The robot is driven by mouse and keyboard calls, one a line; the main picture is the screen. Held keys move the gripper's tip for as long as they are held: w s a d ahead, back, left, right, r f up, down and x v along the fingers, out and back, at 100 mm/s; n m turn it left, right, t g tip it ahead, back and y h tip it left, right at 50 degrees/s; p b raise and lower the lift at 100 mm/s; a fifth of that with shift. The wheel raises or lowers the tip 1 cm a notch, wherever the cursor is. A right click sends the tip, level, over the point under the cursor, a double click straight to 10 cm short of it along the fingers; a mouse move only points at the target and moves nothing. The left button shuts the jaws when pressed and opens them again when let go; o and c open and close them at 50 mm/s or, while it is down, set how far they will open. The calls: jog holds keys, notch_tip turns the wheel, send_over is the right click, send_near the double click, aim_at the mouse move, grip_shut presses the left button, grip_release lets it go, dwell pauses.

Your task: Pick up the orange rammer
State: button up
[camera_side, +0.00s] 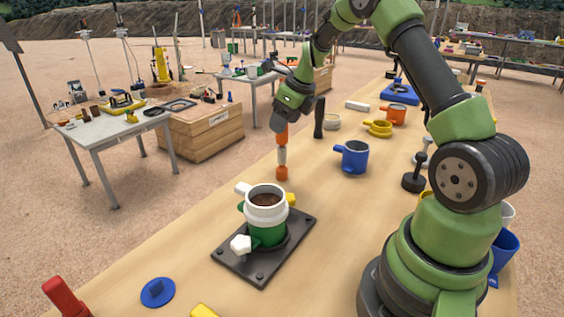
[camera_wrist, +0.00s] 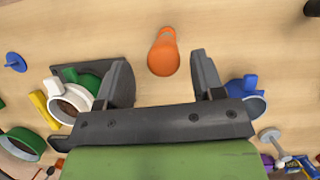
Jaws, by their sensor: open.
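The orange rammer (camera_side: 282,172) stands upright on the wooden table in the side view, with an orange top, a pale middle and an orange foot. In the wrist view the rammer (camera_wrist: 163,55) shows end-on, mostly its orange top. My gripper (camera_side: 278,122) is at the rammer's top end in the side view, pointing down. In the wrist view my gripper (camera_wrist: 160,66) has its two dark fingers apart, with the rammer between them toward the fingertips. I see no finger touching it. The side view hides the fingers' exact height against the top.
A white and green mould (camera_side: 265,215) with soil stands on a dark base plate (camera_side: 233,263) in front of the rammer. A blue mug (camera_side: 352,157) and a black upright tool (camera_side: 319,118) stand to the right. The table left of the rammer is clear.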

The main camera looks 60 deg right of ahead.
aim_at(282, 151)
jog(key=x, duration=0.4)
jog(key=shift+w+d, duration=0.2)
jog(key=shift+r, duration=0.1)
grip_shut()
jog(key=shift+r, duration=0.15)
